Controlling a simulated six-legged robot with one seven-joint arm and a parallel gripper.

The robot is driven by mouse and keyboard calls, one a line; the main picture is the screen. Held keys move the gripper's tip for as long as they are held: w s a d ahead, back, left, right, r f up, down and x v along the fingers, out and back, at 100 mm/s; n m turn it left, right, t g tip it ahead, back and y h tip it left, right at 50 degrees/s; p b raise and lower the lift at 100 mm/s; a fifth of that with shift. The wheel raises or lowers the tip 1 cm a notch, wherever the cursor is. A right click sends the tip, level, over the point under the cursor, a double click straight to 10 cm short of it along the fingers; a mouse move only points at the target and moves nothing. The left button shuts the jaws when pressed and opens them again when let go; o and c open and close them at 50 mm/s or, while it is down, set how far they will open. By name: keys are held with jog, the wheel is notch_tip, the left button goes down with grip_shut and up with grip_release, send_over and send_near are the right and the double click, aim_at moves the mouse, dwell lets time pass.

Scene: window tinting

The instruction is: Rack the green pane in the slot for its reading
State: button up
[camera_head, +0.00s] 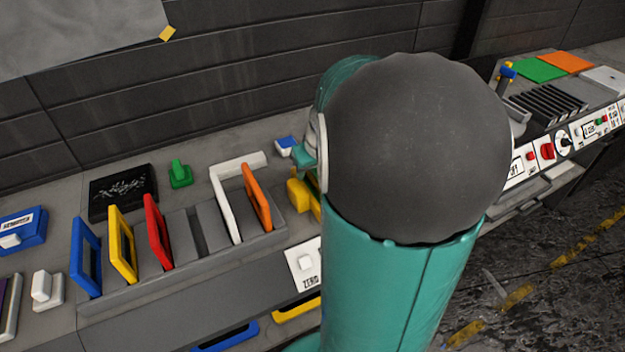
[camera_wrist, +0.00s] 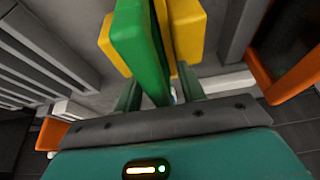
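The green pane (camera_wrist: 140,45) shows close up in the wrist view as a thick green slab, slightly tilted. It stands between yellow parts of a block (camera_wrist: 184,30). My gripper (camera_wrist: 160,85) has its two dark green fingers apart, one on each side of the pane's lower part. A gap shows between the pane and the right finger. The fingertips' ends are hidden. In the head view my arm hides the pane, and part of the yellow block (camera_head: 299,194) shows below my gripper (camera_head: 304,157). The grey rack (camera_head: 187,257) holds blue, yellow, red and orange frames.
The orange frame (camera_head: 257,196) stands nearest my arm, beside a white angled piece (camera_head: 228,205). Blue (camera_head: 86,257), yellow (camera_head: 122,245) and red (camera_head: 157,231) frames stand farther left. A ZERO button panel (camera_head: 304,262) sits in front. Open slot space lies between the red frame and white piece.

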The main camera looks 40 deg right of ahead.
jog(key=shift+f, duration=0.15)
jog(key=c, duration=0.8)
grip_shut()
